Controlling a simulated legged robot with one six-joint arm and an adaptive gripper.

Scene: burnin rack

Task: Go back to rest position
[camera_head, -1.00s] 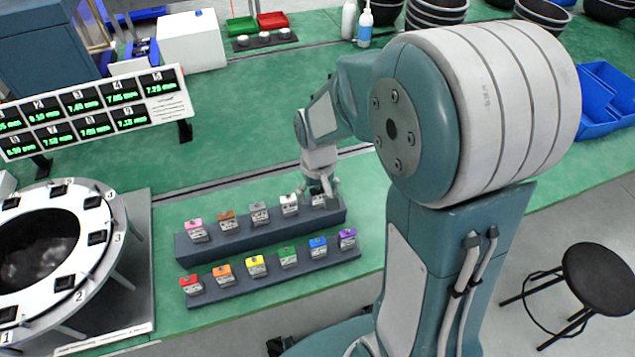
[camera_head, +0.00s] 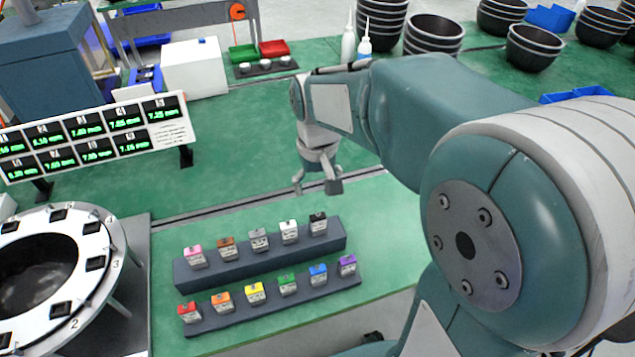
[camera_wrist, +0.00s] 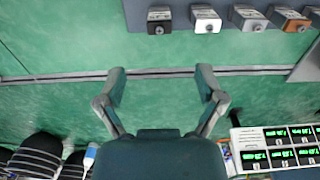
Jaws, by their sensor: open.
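My gripper (camera_head: 318,184) is open and empty above the green table, behind the back row of small blocks. The back rack (camera_head: 262,262) holds pink, brown, grey, white and black blocks in a row. The black block (camera_head: 318,224) sits at the rack's right end, nearest my gripper and apart from it. It also shows in the wrist view (camera_wrist: 159,20). The front rack (camera_head: 272,305) holds red, orange, yellow, green, blue and purple blocks.
A display board (camera_head: 92,137) with green readouts stands at left, above a round white numbered ring (camera_head: 104,240). A white box (camera_head: 195,68), green bin (camera_head: 243,53), red bin (camera_head: 273,48), bottles (camera_head: 348,42) and stacked black bowls (camera_head: 433,35) stand at the back. The middle of the table is clear.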

